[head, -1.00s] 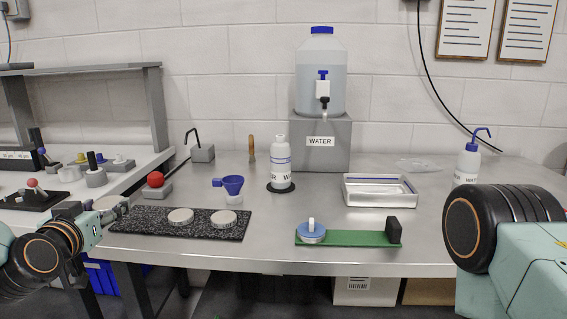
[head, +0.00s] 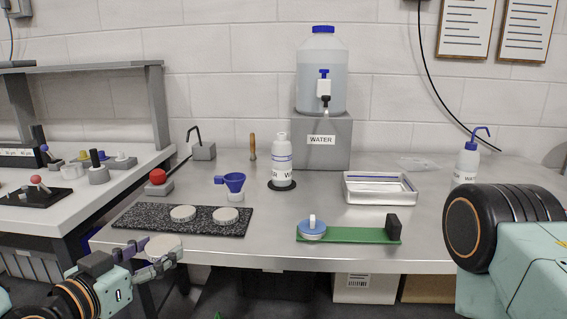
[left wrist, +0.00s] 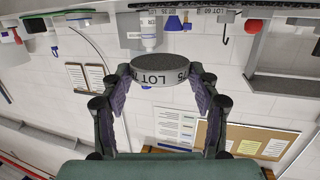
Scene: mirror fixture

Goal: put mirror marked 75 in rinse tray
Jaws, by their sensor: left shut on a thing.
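My left gripper (head: 158,256) is shut on a pale round mirror (head: 166,245) in front of the bench's front left edge. In the left wrist view the mirror (left wrist: 160,68) sits between both fingers of the gripper (left wrist: 158,88); its side reads "LOT" and, near the right finger, what looks like "75". The rinse tray, seemingly the clear rectangular tray (head: 380,198), stands on the right half of the bench, apart from the gripper. Two similar discs (head: 183,213) (head: 225,215) lie on a black speckled mat (head: 150,217). My right gripper is not in view.
A green board (head: 360,235) with a blue-topped disc (head: 312,229) and a black block (head: 393,227) lies before the tray. A white bottle (head: 281,165), a blue funnel (head: 233,182) and a water container (head: 321,75) stand behind. Bare bench lies between mat and board.

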